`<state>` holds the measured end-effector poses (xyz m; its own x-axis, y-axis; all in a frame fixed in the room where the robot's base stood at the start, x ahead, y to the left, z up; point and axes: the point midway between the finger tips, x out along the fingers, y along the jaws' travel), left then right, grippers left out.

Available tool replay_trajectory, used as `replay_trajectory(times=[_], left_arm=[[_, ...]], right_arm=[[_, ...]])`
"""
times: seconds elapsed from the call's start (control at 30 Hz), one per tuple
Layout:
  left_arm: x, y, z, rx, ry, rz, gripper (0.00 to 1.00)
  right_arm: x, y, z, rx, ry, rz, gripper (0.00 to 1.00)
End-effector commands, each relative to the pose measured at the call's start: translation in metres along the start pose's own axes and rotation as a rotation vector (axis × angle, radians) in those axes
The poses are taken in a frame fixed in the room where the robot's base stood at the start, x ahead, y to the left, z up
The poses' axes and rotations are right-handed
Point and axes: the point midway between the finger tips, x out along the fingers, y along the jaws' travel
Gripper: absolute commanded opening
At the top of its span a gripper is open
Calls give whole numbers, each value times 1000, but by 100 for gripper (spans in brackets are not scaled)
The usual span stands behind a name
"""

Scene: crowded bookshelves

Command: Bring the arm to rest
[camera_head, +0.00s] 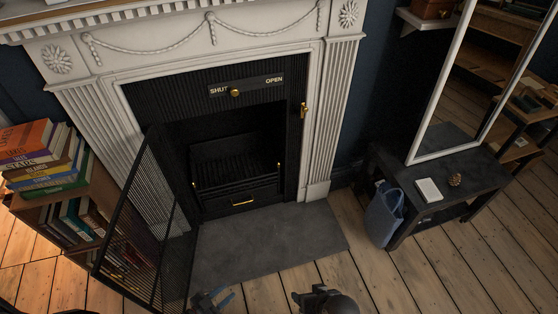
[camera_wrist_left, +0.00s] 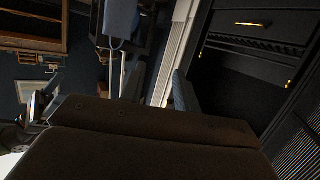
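My left gripper (camera_head: 211,300) shows at the bottom edge of the head view, low in front of the grey hearth slab. Its bluish-grey tips are small and partly cut off, so I cannot tell whether it is open or shut. A dark part of my right arm or gripper (camera_head: 322,299) shows to its right at the same edge; its fingers cannot be made out. In the left wrist view a large dark brown surface (camera_wrist_left: 140,150) fills the lower part, with a bluish-grey piece (camera_wrist_left: 184,92) beyond it. I cannot tell what the brown surface is.
The white fireplace (camera_head: 320,110) stands ahead, with a black mesh screen (camera_head: 150,225) swung out at left. Books (camera_head: 45,155) crowd a low shelf at left. A black bench (camera_head: 440,195), a blue bag (camera_head: 383,213) and a mirror (camera_head: 480,85) are at right. The floor between (camera_head: 350,270) is clear.

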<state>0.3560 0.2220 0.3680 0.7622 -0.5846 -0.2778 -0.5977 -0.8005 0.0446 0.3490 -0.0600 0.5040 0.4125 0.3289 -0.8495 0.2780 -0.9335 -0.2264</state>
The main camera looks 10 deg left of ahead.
Motion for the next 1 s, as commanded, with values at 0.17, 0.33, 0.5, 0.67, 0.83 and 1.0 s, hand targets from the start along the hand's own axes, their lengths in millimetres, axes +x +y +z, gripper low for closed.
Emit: replay_trajectory(times=[0.17,0.33,0.5,0.67,0.83,1.0], left_arm=[[4,-9,-13,30,-183,-67,31],[-2,-17,-25,59,-365,-118,31],[-18,-22,-41,81,-550,-156,31],[-38,-24,-55,97,-702,-176,31],[-55,-24,-67,108,-812,-185,31],[-72,-23,-77,115,-899,-189,31]], right_arm=[[0,0,0,0,0,0,66],[0,0,0,0,0,0,66],[0,0,0,0,0,0,66],[0,0,0,0,0,0,66],[0,0,0,0,0,0,66],[0,0,0,0,0,0,66]])
